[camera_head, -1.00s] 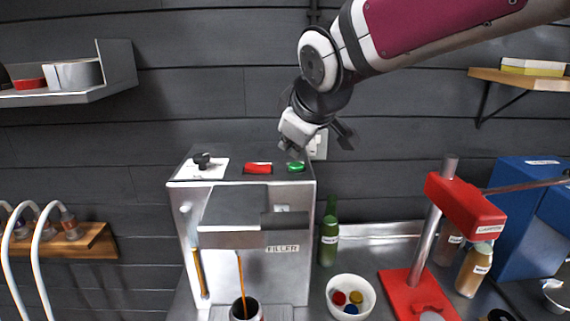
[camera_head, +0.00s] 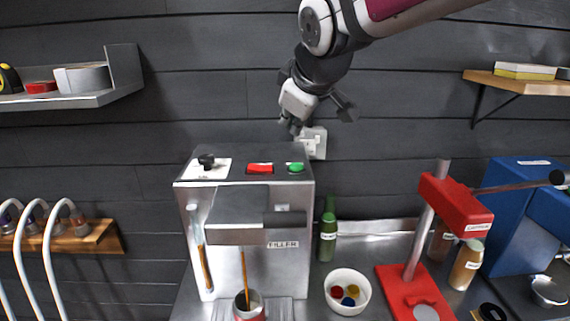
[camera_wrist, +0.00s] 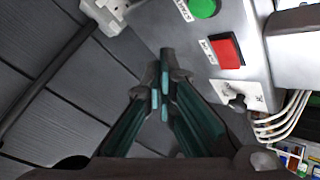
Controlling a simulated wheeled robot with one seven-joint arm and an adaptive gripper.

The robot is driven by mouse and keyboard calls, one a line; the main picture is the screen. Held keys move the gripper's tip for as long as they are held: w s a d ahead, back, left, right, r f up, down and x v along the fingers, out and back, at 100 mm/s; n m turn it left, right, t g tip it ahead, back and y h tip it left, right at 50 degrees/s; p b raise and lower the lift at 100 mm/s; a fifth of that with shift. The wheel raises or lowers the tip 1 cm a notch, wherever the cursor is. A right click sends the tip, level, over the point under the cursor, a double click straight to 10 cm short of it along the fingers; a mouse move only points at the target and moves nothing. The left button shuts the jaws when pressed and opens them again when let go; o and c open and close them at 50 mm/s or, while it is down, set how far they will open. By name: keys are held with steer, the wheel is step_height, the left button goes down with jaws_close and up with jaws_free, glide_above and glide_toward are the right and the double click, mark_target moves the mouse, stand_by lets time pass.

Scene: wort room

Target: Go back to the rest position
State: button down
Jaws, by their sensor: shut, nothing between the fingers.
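My gripper (camera_head: 291,129) hangs at the end of my raised arm, above the back top edge of the filler machine (camera_head: 245,225). It is apart from the machine. In the wrist view my gripper's fingers (camera_wrist: 161,88) meet at the tips, with nothing between them. The green button (camera_head: 296,167) and red button (camera_head: 260,168) on the machine's top are uncovered. In the wrist view the green button (camera_wrist: 203,8) and red button (camera_wrist: 226,51) lie to the right of the fingers. An amber stream (camera_head: 244,268) runs from the machine toward a can (camera_head: 249,308) below.
A wall socket (camera_head: 313,142) is close beside my gripper. A green bottle (camera_head: 327,235), a white bowl of caps (camera_head: 347,291) and a red capper stand (camera_head: 455,205) stand to the right. Shelves hang at left (camera_head: 125,90) and right (camera_head: 535,85).

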stand_by(0.3)
steer(key=s+d+f+m+g, duration=0.1)
steer(key=s+d+f+m, duration=0.2)
steer(key=s, duration=0.6)
steer(key=s+d+f+m+g+h, duration=0.1)
steer(key=s+d+f+m, duration=0.2)
steer(key=s+d, duration=0.4)
steer(key=s+d+f+m+g+h, duration=0.1)
steer(key=s+d+f+m, duration=0.2)
steer(key=s, duration=0.8)
steer(key=shift+s+d+f+m, duration=0.25)
steer(key=shift+d+m, duration=0.75)
steer(key=shift+m, duration=0.2)
